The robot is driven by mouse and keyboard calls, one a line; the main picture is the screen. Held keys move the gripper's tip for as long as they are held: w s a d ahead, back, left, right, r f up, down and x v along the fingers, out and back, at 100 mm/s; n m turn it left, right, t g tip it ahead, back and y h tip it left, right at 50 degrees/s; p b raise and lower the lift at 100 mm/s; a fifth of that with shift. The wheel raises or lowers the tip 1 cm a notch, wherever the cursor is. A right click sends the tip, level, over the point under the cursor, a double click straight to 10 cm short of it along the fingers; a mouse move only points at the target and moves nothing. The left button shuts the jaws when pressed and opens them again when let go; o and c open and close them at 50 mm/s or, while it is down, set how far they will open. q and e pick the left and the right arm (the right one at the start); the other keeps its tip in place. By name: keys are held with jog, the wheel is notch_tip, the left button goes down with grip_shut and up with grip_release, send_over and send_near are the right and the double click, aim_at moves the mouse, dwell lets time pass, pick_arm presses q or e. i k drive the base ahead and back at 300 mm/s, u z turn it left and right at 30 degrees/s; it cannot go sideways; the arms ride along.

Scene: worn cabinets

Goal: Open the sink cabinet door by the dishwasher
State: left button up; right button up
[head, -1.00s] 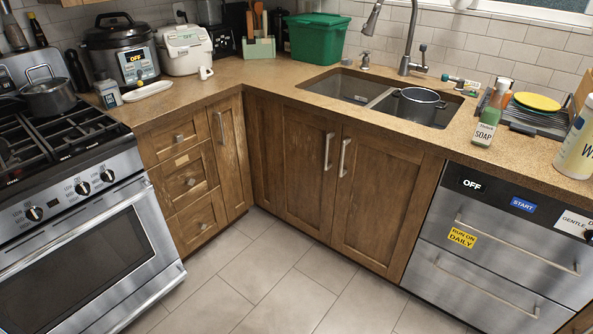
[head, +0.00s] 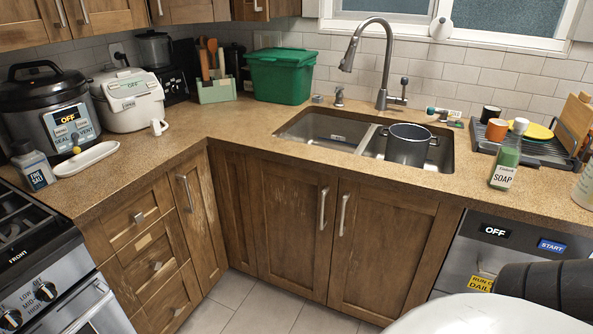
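Two worn brown sink cabinet doors stand shut side by side under the sink. The right door (head: 385,254), beside the dishwasher (head: 505,250), has a vertical metal handle (head: 343,214) near its left edge. The left door (head: 284,217) has a similar handle (head: 323,208) near its right edge. The dishwasher has a steel front with an OFF display, partly hidden by my own body at the lower right. Neither gripper shows in the head view.
The counter (head: 235,128) runs above the doors, with the sink (head: 325,132) holding a dark pot (head: 407,145). A soap bottle (head: 506,157) stands near the counter's front edge. The stove (head: 40,270) is at lower left. Tiled floor (head: 270,305) before the doors is clear.

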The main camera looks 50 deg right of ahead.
aim_at(390, 246)
jog(key=z, duration=0.55)
jog(key=i, duration=1.15)
jog(key=z, duration=0.85)
